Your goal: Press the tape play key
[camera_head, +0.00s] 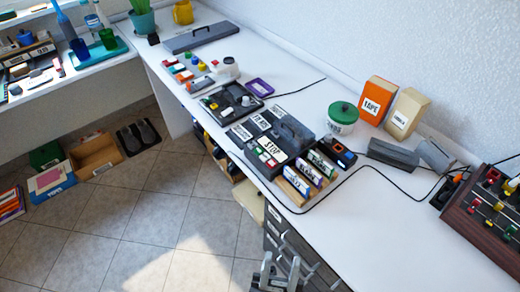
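A dark tape deck (291,133) lies on the white counter, right of the middle of the view. It has several small keys on its front part, among them a green key (253,151) and a red key (271,163). White labels lie by the keys; one reads STOP (271,148), and the one for play is too small to pick out. My gripper (281,266) is at the bottom edge of the view, in front of the counter and well apart from the deck. Its two grey fingers look spread with nothing between them; its lower part is cut off.
Upright labelled cases (304,178) stand just right of the keys. A black cable (377,170) runs across the counter. Another dark device (229,101) lies left of the deck. A green-lidded tub (342,116) stands behind. The counter's front right (400,235) is clear. Drawers (290,248) sit below.

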